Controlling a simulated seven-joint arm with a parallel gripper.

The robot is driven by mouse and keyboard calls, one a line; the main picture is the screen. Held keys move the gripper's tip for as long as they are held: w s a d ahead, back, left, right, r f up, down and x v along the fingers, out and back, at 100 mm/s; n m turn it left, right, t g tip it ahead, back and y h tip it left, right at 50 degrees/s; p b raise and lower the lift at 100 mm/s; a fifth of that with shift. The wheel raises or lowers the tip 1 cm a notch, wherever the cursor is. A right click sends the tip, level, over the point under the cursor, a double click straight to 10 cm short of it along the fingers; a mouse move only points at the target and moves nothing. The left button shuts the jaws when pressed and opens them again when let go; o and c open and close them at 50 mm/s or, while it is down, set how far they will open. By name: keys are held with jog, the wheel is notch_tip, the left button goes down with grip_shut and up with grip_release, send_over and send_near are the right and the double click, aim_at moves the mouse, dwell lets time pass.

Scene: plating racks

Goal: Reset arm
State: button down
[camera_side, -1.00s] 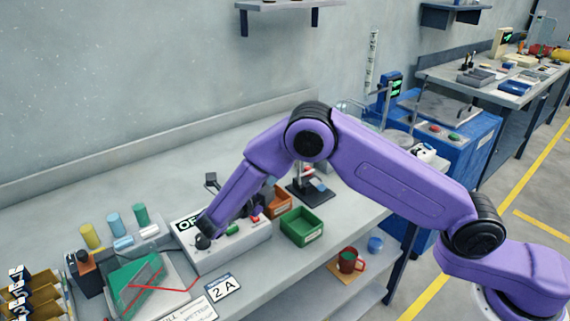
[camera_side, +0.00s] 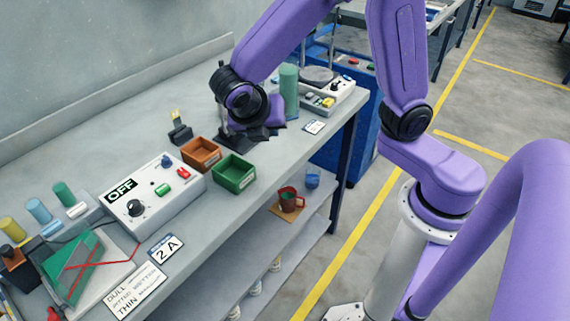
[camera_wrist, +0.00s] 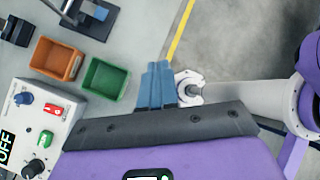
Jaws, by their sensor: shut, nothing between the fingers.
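My purple arm reaches over the workbench (camera_side: 215,265) in the side view, with my gripper (camera_side: 262,134) above the back part of the bench, behind the green bin (camera_side: 233,172). In the wrist view my gripper (camera_wrist: 157,72) shows its blue-grey fingers shut together with nothing between them. The white control box (camera_side: 150,207) stands on the bench to the left of the gripper, clear of it. Its label reads OFF, and it carries a black knob, a blue knob, a green switch and a red switch.
An orange bin (camera_side: 200,153) stands beside the green bin. A green cylinder (camera_side: 289,90) stands close behind my gripper. A white device (camera_side: 325,93) is at the bench's far end. A red mug (camera_side: 288,198) sits on the lower shelf. Several colored cylinders stand at the left.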

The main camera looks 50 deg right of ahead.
jog(key=s+d+m+g+y, duration=0.1)
jog(key=s+m+y, duration=0.3)
jog(key=s, duration=0.5)
jog(key=s+d+m+y, duration=0.3)
jog(key=s+m+y, duration=0.1)
jog(key=s+m, duration=0.4)
jog(key=shift+s+d+g, duration=0.2)
jog(key=shift+s+g, duration=0.2)
jog(key=shift+s, duration=0.25)
